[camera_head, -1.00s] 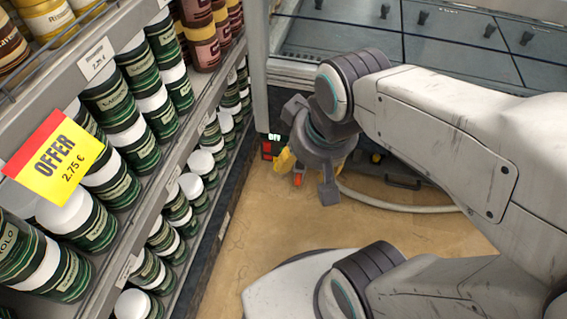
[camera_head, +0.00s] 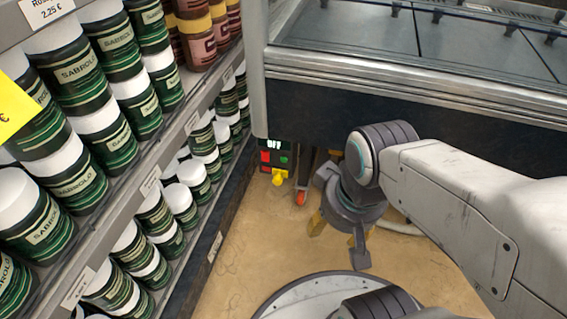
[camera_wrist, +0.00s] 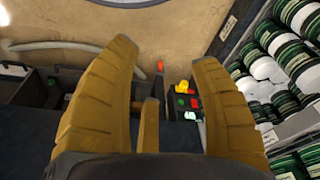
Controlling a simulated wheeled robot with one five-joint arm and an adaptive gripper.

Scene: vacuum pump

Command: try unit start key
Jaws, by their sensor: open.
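The pump unit's control panel (camera_head: 273,160) sits low on the floor under the freezer's corner. It has a lit display reading OFF (camera_head: 273,144), a red button (camera_head: 265,156) and a green button (camera_head: 284,159). A yellow key-like knob (camera_head: 279,176) projects at its lower front. In the wrist view the knob (camera_wrist: 181,87) and the display (camera_wrist: 190,116) appear upside down, just left of the right finger. My gripper (camera_head: 334,232) is to the right of the panel, pointing down, apart from it. Its yellow fingers (camera_wrist: 165,55) are spread and empty.
An orange-tipped part (camera_head: 300,198) stands right of the panel. Shelves of green jars (camera_head: 95,130) run along the left. The freezer (camera_head: 400,95) overhangs the back. A pale hose (camera_wrist: 50,46) lies on the floor. Tan floor (camera_head: 240,235) is open before the panel.

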